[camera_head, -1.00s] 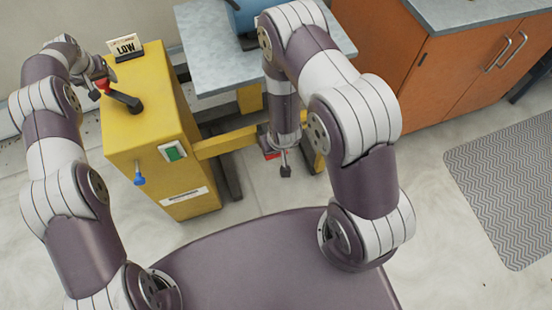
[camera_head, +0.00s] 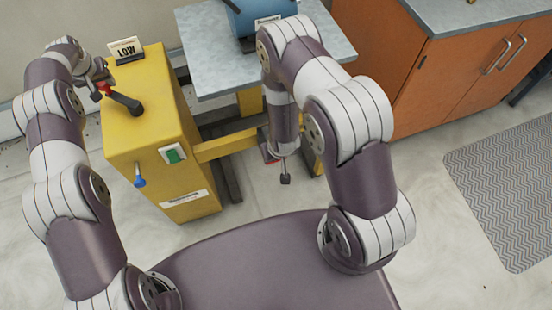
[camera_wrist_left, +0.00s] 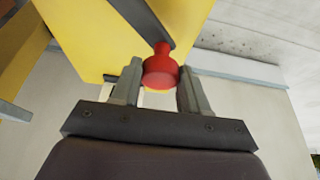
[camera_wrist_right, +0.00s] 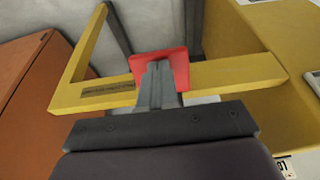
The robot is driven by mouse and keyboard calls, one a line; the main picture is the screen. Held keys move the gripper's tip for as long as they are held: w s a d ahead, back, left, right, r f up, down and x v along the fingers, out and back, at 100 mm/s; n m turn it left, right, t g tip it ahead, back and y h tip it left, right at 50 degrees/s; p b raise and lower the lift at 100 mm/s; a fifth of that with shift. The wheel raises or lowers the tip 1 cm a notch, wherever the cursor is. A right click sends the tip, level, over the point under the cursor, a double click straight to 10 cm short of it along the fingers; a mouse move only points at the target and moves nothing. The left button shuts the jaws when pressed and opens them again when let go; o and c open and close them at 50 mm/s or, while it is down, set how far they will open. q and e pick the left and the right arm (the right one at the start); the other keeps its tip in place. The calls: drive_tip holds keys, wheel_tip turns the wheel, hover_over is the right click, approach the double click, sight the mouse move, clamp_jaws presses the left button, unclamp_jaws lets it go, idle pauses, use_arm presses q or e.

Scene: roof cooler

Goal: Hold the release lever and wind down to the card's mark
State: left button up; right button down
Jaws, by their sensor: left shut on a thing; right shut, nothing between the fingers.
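The yellow housing (camera_head: 150,125) carries a dark crank arm (camera_head: 124,103) with a red knob (camera_head: 104,87). My left gripper (camera_head: 94,92) is shut on the red knob, which sits between its fingers in the left wrist view (camera_wrist_left: 161,72). The card reading LOW (camera_head: 126,51) stands upright on top of the housing; its finer print is too small to read. My right gripper (camera_wrist_right: 155,88) is shut and empty, its fingertips over the red lever plate (camera_wrist_right: 176,63) at the yellow bar. I cannot tell if they press it. The plate is partly hidden in the head view (camera_head: 268,151).
A grey platform (camera_head: 215,75) holds a blue box (camera_head: 245,18), partly hidden by my right arm. The housing's front has a green switch (camera_head: 173,153) and blue knob (camera_head: 139,181). An orange cabinet (camera_head: 440,75) stands right; a grey mat (camera_head: 500,190) lies on open floor.

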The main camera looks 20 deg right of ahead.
use_arm(q)
drive_tip(key=shift+w+d, duration=0.5)
drive_tip(key=shift+d, duration=0.2)
drive_tip(key=shift+w+d, duration=0.1)
drive_tip(key=shift+w+d+r, duration=0.1)
drive_tip(key=shift+w+d, duration=0.3)
drive_tip(key=shift+d, duration=0.4)
drive_tip(key=shift+d, duration=0.1)
drive_tip(key=shift+w+d, duration=0.25)
drive_tip(key=shift+d, duration=0.6)
